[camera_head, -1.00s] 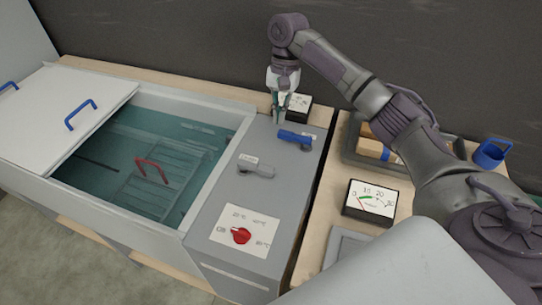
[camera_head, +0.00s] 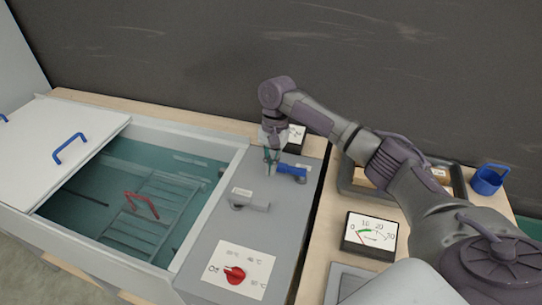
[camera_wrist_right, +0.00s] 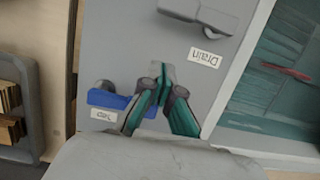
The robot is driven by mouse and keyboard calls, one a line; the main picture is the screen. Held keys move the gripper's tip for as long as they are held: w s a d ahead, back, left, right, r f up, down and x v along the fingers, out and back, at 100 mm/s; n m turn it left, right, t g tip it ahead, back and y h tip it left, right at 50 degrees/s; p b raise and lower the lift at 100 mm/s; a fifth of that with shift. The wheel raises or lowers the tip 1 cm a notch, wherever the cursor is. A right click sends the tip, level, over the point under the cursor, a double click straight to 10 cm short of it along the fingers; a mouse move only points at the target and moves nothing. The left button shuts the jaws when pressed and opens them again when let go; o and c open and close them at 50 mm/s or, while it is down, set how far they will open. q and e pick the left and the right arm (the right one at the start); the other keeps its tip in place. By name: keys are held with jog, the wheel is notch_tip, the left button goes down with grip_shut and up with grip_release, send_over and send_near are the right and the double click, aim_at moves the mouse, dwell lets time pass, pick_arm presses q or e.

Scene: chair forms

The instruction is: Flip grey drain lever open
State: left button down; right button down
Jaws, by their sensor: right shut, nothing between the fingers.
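The grey drain lever (camera_head: 248,200) lies on the grey panel (camera_head: 222,232) to the right of the water tank. In the right wrist view the grey lever (camera_wrist_right: 200,14) shows at the top, with a label reading Drain (camera_wrist_right: 206,57) beside it. My right gripper (camera_head: 269,170) is shut and empty, just left of the blue lever (camera_head: 291,171). In the wrist view my right gripper (camera_wrist_right: 160,72) has its fingertips together over the panel, between the blue lever (camera_wrist_right: 105,99) and the drain lever, apart from the drain lever. My left gripper is not in view.
The open tank (camera_head: 165,268) holds water and a rack with a red handle (camera_head: 141,205). A red knob (camera_head: 235,275) sits at the panel's front. A gauge (camera_head: 369,236), a tray (camera_head: 352,180) and a blue cup (camera_head: 488,180) stand to the right.

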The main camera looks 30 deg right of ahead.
aim_at(250, 202)
jog(key=x, duration=0.3)
jog(key=shift+s+a+f, duration=0.1)
jog(key=shift+s+f, duration=0.05)
jog(key=shift+f, duration=0.25)
jog(key=shift+s+a+f+p, duration=0.25)
jog(key=shift+s+a+p, duration=0.7)
jog(key=shift+a+p, duration=0.15)
jog(key=shift+s+a+f, duration=0.1)
jog(key=shift+s+a, duration=0.35)
jog(key=shift+w, duration=0.1)
